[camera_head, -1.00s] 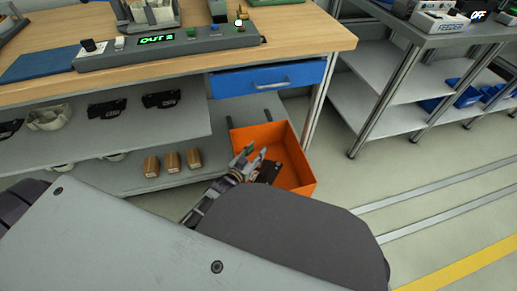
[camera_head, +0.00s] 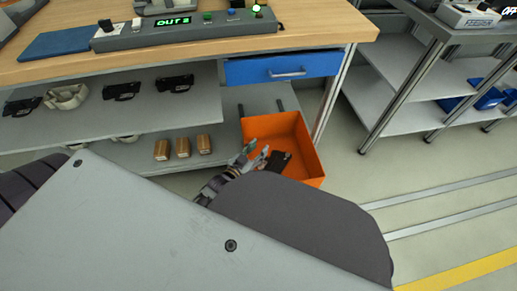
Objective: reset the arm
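My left gripper (camera_head: 256,158) shows beyond the grey cover of my own body. Its two fingers are spread apart with nothing between them. It is at the near left side of an orange bin (camera_head: 309,150), over or just inside its edge; I cannot tell its exact height. A dark object (camera_head: 281,161) lies in the bin, to the right of the fingertips. The rest of the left arm is largely hidden behind my body. My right gripper is not in view.
A wooden workbench (camera_head: 300,25) with a blue drawer (camera_head: 283,68) stands behind the bin. Its shelves hold several dark parts and brown blocks (camera_head: 183,147). A grey metal rack (camera_head: 402,95) stands at the right. The floor (camera_head: 395,165) right of the bin is clear.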

